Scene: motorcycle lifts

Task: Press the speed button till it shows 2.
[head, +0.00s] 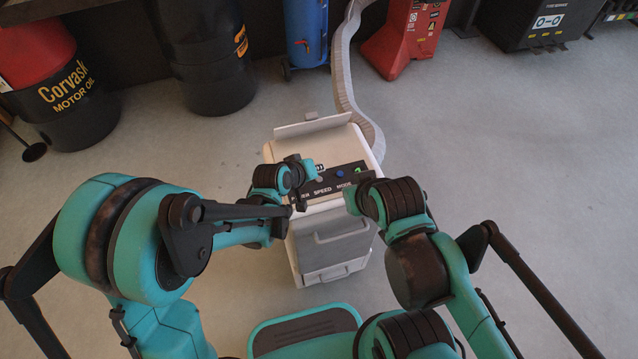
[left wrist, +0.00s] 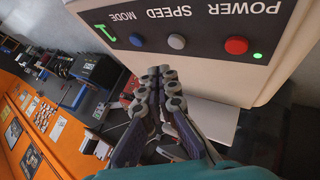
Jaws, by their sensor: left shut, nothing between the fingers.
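The white machine's dark control panel (left wrist: 190,25) shows upside down in the left wrist view, with a red power button (left wrist: 236,46), a grey speed button (left wrist: 176,41) and a blue mode button (left wrist: 137,39). A green display (left wrist: 105,33) beside MODE is lit; its digit looks like a 1 but is hard to read. My left gripper (left wrist: 165,82) is shut and empty, its tips apart from the speed button in this picture. In the head view my left gripper (head: 300,172) is at the panel's left, hiding the power button. My right arm ends at the panel's right; its fingers are unclear.
The white machine (head: 375,145) stands on open grey floor, with a pale hose (head: 343,75) rising behind it. Oil drums (head: 70,95), a blue cylinder (head: 306,30) and a red stand (head: 405,40) line the back. A small green light (left wrist: 257,55) glows near POWER.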

